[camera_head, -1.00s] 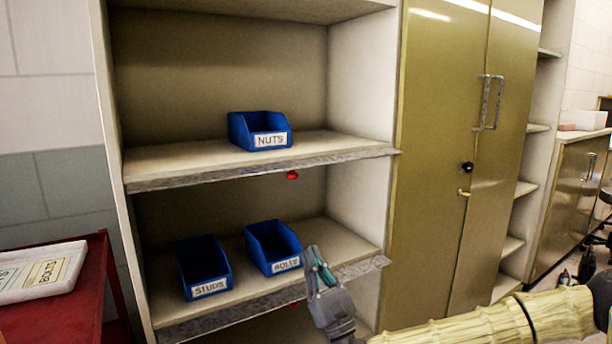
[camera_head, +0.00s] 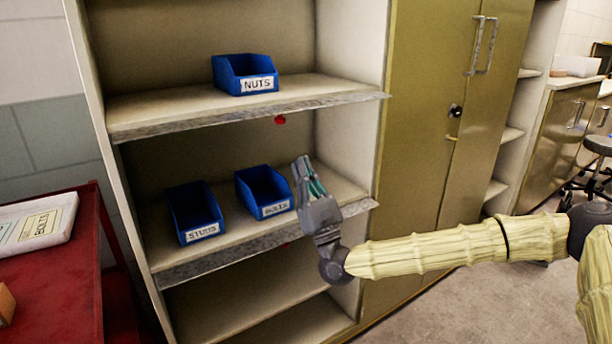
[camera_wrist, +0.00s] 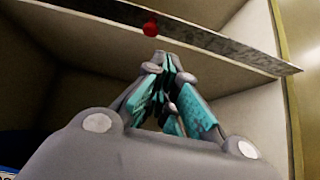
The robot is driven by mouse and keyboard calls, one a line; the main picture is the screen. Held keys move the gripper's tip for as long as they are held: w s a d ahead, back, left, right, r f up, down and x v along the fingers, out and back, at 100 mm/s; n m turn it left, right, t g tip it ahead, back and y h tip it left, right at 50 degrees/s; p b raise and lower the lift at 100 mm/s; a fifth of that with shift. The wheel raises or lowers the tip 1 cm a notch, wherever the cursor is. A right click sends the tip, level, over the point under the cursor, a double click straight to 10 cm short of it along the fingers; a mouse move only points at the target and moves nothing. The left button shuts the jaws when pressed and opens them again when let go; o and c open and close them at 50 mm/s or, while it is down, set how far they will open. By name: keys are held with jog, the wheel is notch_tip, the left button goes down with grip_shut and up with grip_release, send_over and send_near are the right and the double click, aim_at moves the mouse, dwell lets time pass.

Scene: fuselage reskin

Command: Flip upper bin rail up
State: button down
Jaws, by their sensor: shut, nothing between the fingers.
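The upper bin rail (camera_head: 180,121) is a grey metal strip along the front edge of the upper shelf, hanging below the shelf top. A red knob (camera_head: 280,119) sits under it, right of its middle. In the wrist view the rail (camera_wrist: 225,45) crosses the top, with the red knob (camera_wrist: 151,28) just above my fingertips. My gripper (camera_head: 303,165) is shut and empty, pointing up, in front of the lower shelf, below and right of the red knob. In the wrist view my gripper (camera_wrist: 162,60) does not visibly touch the rail.
A blue NUTS bin (camera_head: 245,75) stands on the upper shelf. Blue STUDS (camera_head: 194,212) and BOLTS (camera_head: 264,191) bins stand on the lower shelf, which has its own rail (camera_head: 215,257). A tall cabinet (camera_head: 440,130) is at right, a red cart (camera_head: 65,265) at left.

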aim_at(285, 108)
jog(key=shift+w+a+r+p, duration=0.1)
jog(key=shift+w+a+r, duration=0.3)
jog(key=shift+r, duration=1)
jog(key=shift+w+a+r+p, duration=0.15)
jog(key=shift+w+r, duration=0.45)
jog(key=shift+r, duration=0.8)
jog(key=shift+w+a+r+p, duration=0.1)
jog(key=shift+w+a+r, duration=0.3)
jog(key=shift+r, duration=1)
jog(key=shift+d, duration=0.15)
jog(key=shift+r, duration=0.2)
